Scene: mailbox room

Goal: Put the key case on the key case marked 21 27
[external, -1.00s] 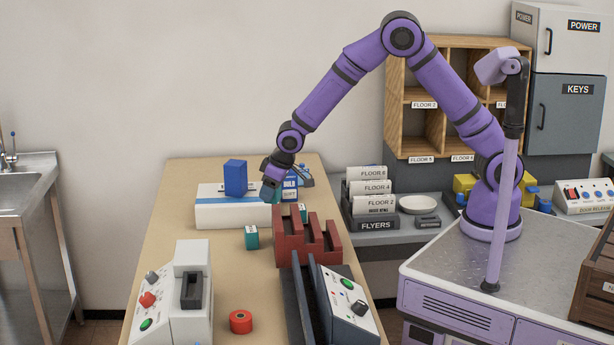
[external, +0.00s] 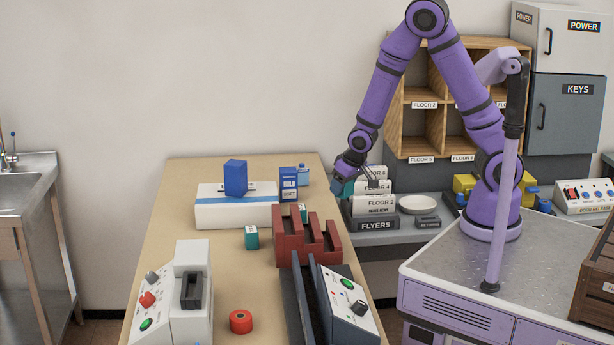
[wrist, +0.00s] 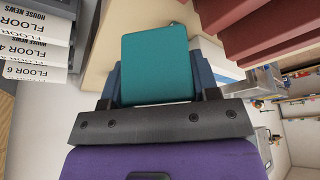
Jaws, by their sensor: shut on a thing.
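My gripper (external: 349,180) is shut on a teal key case (external: 343,188) and holds it in the air beside the table's right edge, close to the flyers rack. In the wrist view the held key case (wrist: 156,62) shows a plain teal face between the blue fingers of my gripper (wrist: 158,82). A second teal key case (external: 251,237) with a small white label stands on the table left of the red stepped rack. Another teal case (external: 303,212) is mostly hidden behind that rack. The marks on these cases are too small to read.
The red stepped rack (external: 290,243) stands at the table's right side. A blue bulb carton (external: 288,184) and a blue bottle (external: 304,176) are behind it. The flyers rack (external: 375,224) holds upright papers. A white box (external: 235,215) lies left. The table's back left is clear.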

